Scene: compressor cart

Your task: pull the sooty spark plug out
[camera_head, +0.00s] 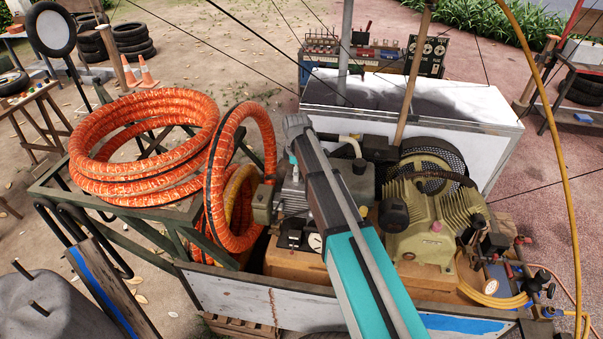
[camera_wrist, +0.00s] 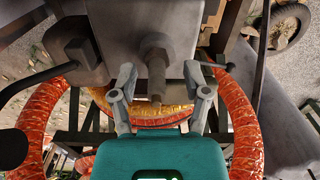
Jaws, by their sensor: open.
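The spark plug (camera_wrist: 156,75) shows in the wrist view as a dull grey-brown stem with a hex collar, sticking out of the underside of a grey metal block (camera_wrist: 135,22). My gripper (camera_wrist: 160,76) is open, with one grey finger to the left of the plug and one to the right. Gaps show between both fingers and the plug, so neither seems to touch it. The teal gripper body lies just below the plug's end. In the head view my arm crosses in front of the grey engine (camera_head: 291,194), and I cannot make out the plug or the fingers there.
Orange hose coils (camera_head: 145,140) lie left of the engine, with one loop upright beside it; they show behind the fingers too. An olive compressor head (camera_head: 425,225) stands to the right. A dark round knob (camera_wrist: 12,148) and a rod are at the wrist view's left.

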